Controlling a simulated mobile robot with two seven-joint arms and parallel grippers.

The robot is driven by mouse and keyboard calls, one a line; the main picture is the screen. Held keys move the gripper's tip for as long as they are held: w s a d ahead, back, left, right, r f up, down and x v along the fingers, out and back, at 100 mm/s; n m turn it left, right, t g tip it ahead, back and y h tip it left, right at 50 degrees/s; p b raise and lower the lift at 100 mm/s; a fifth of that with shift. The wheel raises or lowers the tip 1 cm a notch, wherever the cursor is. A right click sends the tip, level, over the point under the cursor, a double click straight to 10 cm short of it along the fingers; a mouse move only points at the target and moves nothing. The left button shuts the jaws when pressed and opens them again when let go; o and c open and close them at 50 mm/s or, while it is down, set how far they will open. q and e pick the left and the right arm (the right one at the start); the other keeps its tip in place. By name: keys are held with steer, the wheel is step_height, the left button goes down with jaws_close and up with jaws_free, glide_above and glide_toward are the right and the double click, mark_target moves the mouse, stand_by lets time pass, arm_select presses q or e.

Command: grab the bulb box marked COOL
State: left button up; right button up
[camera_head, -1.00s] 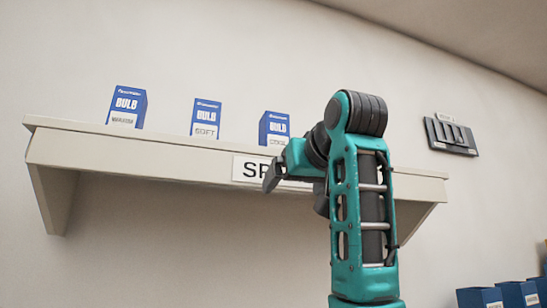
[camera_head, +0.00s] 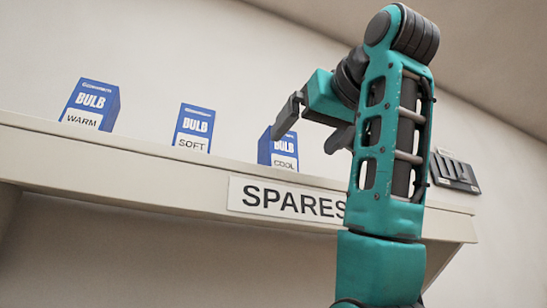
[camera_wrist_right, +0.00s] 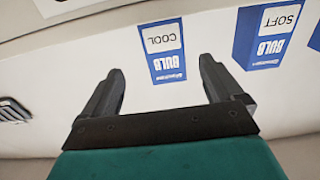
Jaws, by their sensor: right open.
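The blue bulb box marked COOL (camera_head: 283,160) stands upright on the wall shelf (camera_head: 120,160), right of the other two boxes. In the right wrist view the COOL box (camera_wrist_right: 163,52) shows upside down, between and beyond the fingertips. My right gripper (camera_head: 301,145) is open and empty. In the head view one finger overlaps the upper part of the box. In the right wrist view the gripper (camera_wrist_right: 161,66) has its fingers on either side of the box's image, with no contact visible. My left gripper is not in view.
A blue box marked SOFT (camera_head: 194,130) and one marked WARM (camera_head: 90,106) stand to the left on the same shelf, with gaps between them. A SPARES sign (camera_head: 285,200) is on the shelf's front edge.

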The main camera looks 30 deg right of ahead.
mark_target(284, 155)
steer(key=w, duration=0.5)
steer(key=shift+w+d+p, duration=0.15)
steer(key=shift+w+p, duration=0.1)
steer(key=shift+p, duration=0.1)
steer(key=shift+w+r, duration=0.1)
steer(key=shift+w, duration=0.4)
steer(key=w+p, duration=0.1)
steer(key=w, duration=0.2)
steer(key=shift+w+a+p, duration=0.2)
steer(key=shift+w+p, duration=0.2)
steer(key=shift+w, duration=0.35)
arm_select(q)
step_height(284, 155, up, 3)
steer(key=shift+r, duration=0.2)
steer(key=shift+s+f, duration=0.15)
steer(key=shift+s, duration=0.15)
arm_select(e)
steer(key=c, duration=1.1)
